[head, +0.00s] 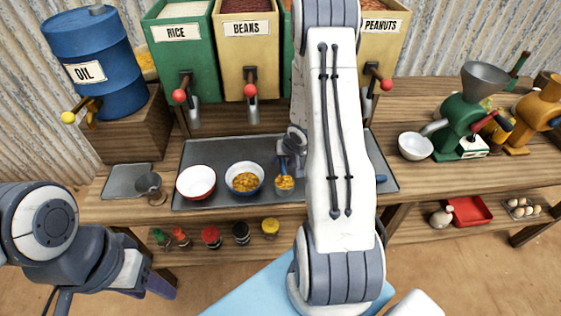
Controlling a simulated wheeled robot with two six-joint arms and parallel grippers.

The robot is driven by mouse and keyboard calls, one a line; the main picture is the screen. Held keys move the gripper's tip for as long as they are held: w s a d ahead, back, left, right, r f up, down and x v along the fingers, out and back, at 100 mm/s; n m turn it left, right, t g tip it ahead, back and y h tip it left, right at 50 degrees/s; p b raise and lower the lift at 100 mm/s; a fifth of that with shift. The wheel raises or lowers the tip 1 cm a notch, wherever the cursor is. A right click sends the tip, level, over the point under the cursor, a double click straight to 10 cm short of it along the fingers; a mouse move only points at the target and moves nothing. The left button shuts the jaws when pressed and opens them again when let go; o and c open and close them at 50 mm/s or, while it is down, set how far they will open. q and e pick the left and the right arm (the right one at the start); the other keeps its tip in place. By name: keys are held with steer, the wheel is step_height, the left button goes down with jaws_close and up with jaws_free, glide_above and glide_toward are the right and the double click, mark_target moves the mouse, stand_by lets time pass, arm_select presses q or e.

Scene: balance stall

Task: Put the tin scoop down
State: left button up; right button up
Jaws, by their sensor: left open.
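The tin scoop (285,182) shows in the head view just right of the blue-rimmed bowl, with yellow-orange food in it and a blue handle rising from it. My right gripper (286,157) is at the handle and appears shut on it, partly hidden behind my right arm. The scoop is over the dark tray (220,155) on the counter; I cannot tell whether it touches the tray. My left gripper (160,286) is open and empty at the lower left, in front of the counter and away from the scoop.
A red bowl (196,184), white inside, and a blue-rimmed bowl (245,180) with yellow-orange food stand on the tray. A small metal cup (150,187) stands left of it. Another blue handle (381,179) shows at right. Dispensers (187,50) stand behind; a white bowl (415,146) is right.

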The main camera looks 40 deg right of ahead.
steer(key=shift+r, duration=0.5)
steer(key=p+v, duration=0.6)
steer(key=v, duration=0.5)
steer(key=a+r+n+g+h, duration=0.1)
steer(key=a+r+n, duration=0.7)
steer(key=a, duration=0.9)
steer(key=s+a+r+n+g+y, duration=0.1)
steer(key=s+a+r, duration=0.3)
steer(key=s+a, duration=0.4)
steer(key=s+a+r+n+g+y, duration=0.1)
steer(key=s+a+r+n+g, duration=0.2)
steer(key=s+a, duration=0.5)
steer(key=s+r+n, duration=0.1)
steer(key=s, duration=0.2)
steer(key=shift+s+a+r+n, duration=0.15)
steer(key=shift+s+a+n, duration=0.05)
steer(key=shift+s+n, duration=0.1)
